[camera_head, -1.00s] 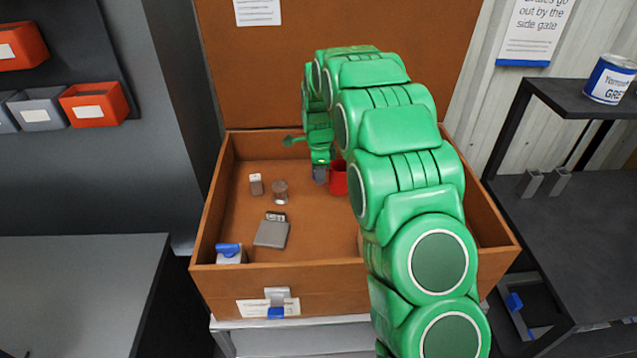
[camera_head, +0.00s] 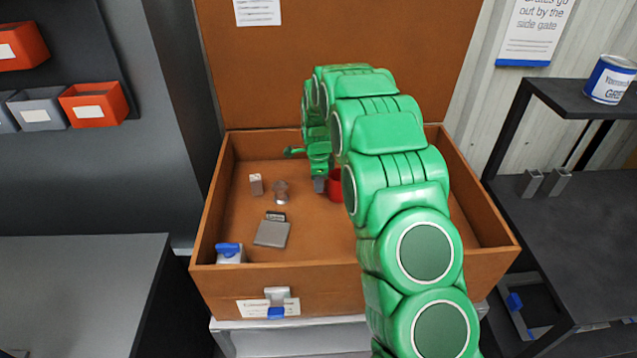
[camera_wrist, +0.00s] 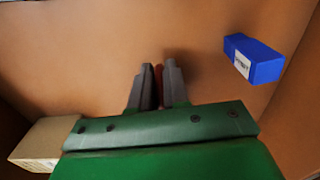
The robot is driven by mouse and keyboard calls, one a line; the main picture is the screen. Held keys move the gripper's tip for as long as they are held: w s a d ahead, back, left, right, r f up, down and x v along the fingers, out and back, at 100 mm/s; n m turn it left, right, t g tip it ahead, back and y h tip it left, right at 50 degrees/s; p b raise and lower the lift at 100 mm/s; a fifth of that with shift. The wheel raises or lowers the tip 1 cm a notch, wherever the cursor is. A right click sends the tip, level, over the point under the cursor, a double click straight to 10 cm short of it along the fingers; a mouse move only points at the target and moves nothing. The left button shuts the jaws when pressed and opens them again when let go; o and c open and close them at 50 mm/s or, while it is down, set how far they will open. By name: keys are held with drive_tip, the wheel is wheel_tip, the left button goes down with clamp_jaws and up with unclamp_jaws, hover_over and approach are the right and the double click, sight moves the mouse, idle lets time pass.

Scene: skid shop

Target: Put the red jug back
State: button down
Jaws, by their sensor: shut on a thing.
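The red jug (camera_head: 336,186) is inside the open brown box (camera_head: 225,205), partly hidden behind my green arm in the head view. My gripper (camera_head: 320,184) is at the jug's left side, low in the box. In the wrist view my gripper (camera_wrist: 159,80) has its two grey fingers close together with a thin strip of the red jug (camera_wrist: 159,75) between them. The rest of the jug is hidden there. I cannot tell whether the jug touches the box floor.
In the box are a grey block (camera_head: 272,233), a small white-topped item (camera_head: 256,185), a round brownish item (camera_head: 280,191) and a blue-topped item (camera_head: 230,253). The wrist view shows a blue box (camera_wrist: 254,60) and a tan block (camera_wrist: 45,143). A dark shelf (camera_head: 600,220) stands right.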

drive_tip(key=shift+f, duration=0.1)
drive_tip(key=c, duration=1.1)
unclamp_jaws()
